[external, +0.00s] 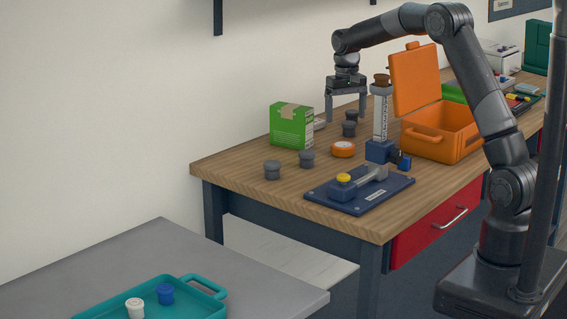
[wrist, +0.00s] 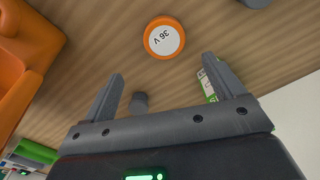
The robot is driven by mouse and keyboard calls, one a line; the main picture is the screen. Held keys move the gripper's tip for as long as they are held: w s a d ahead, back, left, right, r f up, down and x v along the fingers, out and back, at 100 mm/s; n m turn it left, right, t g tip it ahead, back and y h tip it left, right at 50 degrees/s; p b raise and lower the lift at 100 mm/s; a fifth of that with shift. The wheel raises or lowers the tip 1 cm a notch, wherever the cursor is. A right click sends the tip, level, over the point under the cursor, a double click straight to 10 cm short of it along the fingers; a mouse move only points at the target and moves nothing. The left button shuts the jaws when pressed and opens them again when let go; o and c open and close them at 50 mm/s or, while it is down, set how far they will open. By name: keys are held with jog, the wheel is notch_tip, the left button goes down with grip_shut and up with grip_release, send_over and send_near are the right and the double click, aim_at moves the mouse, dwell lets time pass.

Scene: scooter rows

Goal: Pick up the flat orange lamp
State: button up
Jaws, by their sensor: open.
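The flat orange lamp (external: 343,149) is a low round disc lying on the wooden workbench, between the green box and the blue-based stand. In the wrist view the lamp (wrist: 164,38) shows an orange rim and a white face marked "36 V", beyond the fingertips. My gripper (external: 346,115) is open and empty, pointing down above the bench. It also shows in the wrist view (wrist: 163,68), its fingers apart and not touching the lamp.
The green box (external: 291,126) stands left of the lamp. A blue-based stand (external: 380,125) and open orange case (external: 440,139) are to its right. Several grey knobs (external: 307,159) stand nearby. A blue plate (external: 359,190) with a clamp-like fixture lies in front.

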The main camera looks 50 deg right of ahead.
send_over(343, 144)
jog(key=f, duration=0.4)
jog(key=shift+s+d+f, duration=0.15)
jog(key=shift+d+f, duration=0.05)
jog(key=shift+d, duration=0.15)
jog(key=shift+a+f, duration=0.2)
jog(key=shift+f, duration=1.15)
jog(key=shift+a+f, duration=0.2)
jog(key=shift+f, duration=1.1)
jog(key=shift+c, duration=0.6)
jog(key=c, duration=1)
